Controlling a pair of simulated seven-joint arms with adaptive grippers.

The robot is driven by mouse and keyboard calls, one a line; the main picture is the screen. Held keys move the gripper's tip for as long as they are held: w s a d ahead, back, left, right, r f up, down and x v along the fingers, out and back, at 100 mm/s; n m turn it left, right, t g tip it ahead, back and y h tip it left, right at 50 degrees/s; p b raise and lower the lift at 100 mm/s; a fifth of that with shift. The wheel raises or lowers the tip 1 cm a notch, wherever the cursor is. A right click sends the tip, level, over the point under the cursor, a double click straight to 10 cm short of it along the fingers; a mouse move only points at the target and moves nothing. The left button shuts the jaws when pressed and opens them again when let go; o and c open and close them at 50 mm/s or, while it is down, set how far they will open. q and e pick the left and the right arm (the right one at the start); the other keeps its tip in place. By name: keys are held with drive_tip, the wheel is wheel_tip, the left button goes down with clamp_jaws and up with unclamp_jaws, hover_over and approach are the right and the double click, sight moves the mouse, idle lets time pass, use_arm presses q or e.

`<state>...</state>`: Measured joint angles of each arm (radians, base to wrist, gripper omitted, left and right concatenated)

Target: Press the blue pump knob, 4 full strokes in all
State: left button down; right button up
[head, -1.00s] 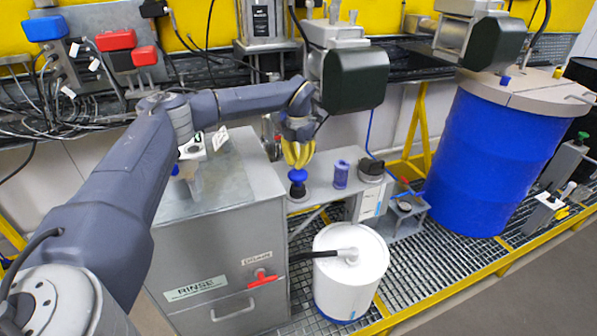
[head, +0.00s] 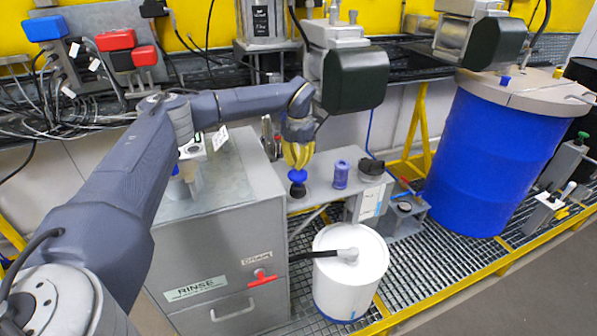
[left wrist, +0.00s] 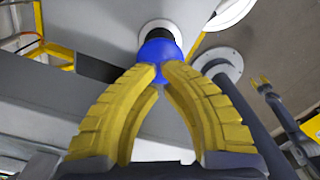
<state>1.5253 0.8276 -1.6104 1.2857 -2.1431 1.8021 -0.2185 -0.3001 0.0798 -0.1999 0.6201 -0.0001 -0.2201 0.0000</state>
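The blue pump knob (head: 297,176) stands upright on a black collar on the grey bench in the head view. My left gripper (head: 298,166), with yellow ribbed fingers, points down directly above it, its tips at the knob's top. In the left wrist view, the fingertips (left wrist: 159,70) are brought together against the near end of the blue knob (left wrist: 158,50), not around its sides. The fingers hide part of the knob, so exact contact is hard to tell.
A purple-blue bottle (head: 341,174) and a dark round cup (head: 371,168) stand right of the knob. A green-black pump head (head: 355,80) hangs close behind my gripper. A grey cabinet (head: 230,245) is at left, a white drum (head: 350,285) in front, a blue drum (head: 490,160) at right.

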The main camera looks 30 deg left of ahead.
sight(298, 172)
use_arm(q)
drive_tip(key=shift+f, duration=2.95)
drive_tip(key=shift+r, duration=3.3)
drive_tip(key=shift+f, duration=0.15)
drive_tip(key=shift+f, duration=3.15)
drive_tip(key=shift+r, duration=3.25)
